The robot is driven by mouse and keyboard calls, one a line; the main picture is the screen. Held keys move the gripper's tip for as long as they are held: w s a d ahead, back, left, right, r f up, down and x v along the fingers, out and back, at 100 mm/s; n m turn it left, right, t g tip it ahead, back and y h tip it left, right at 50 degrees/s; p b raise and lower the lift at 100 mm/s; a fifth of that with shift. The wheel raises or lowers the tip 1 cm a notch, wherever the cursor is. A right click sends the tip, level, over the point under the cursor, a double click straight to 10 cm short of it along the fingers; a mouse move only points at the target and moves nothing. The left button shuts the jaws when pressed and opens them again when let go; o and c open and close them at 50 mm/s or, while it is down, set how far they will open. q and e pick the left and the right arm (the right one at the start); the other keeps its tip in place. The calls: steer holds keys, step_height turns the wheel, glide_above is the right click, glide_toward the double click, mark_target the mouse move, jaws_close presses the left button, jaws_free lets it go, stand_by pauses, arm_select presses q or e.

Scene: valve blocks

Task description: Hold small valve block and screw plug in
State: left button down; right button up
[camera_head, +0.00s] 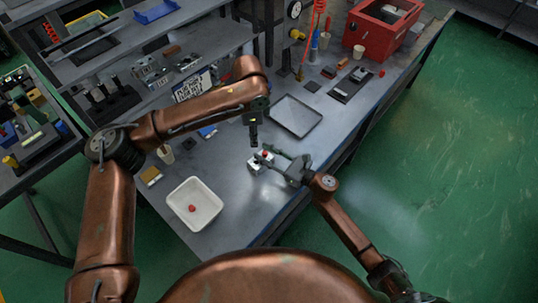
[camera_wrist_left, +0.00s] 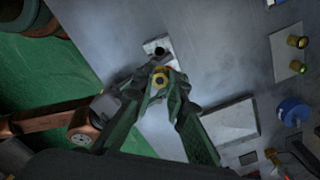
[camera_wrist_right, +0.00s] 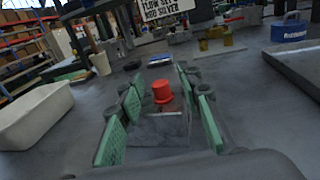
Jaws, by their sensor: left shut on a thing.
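The small valve block (camera_head: 255,163) is a pale grey block on the table, with a red cap or plug (camera_head: 265,154) at its top. In the right wrist view the block (camera_wrist_right: 160,128) stands upright between the fingers of my right gripper (camera_wrist_right: 168,98), which are apart with a gap at the right side. My left gripper (camera_head: 254,145) points down close to the block. In the left wrist view its fingers (camera_wrist_left: 160,86) are shut on a brass-coloured plug (camera_wrist_left: 160,77). A pale block with a dark round port (camera_wrist_left: 158,49) lies just beyond. Contact between plug and port cannot be told.
A white tray (camera_head: 172,205) with a red piece (camera_head: 192,208) in it stands left of the block. A dark flat tray (camera_head: 297,116) lies behind. A red box (camera_head: 380,30) is at the far right. The table's front edge is close to my right gripper.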

jaws_close()
stand_by(0.3)
stand_by(0.4)
steer(key=shift+c, duration=0.5)
jaws_free()
steer(key=v, duration=1.2)
steer(key=shift+d, duration=0.1)
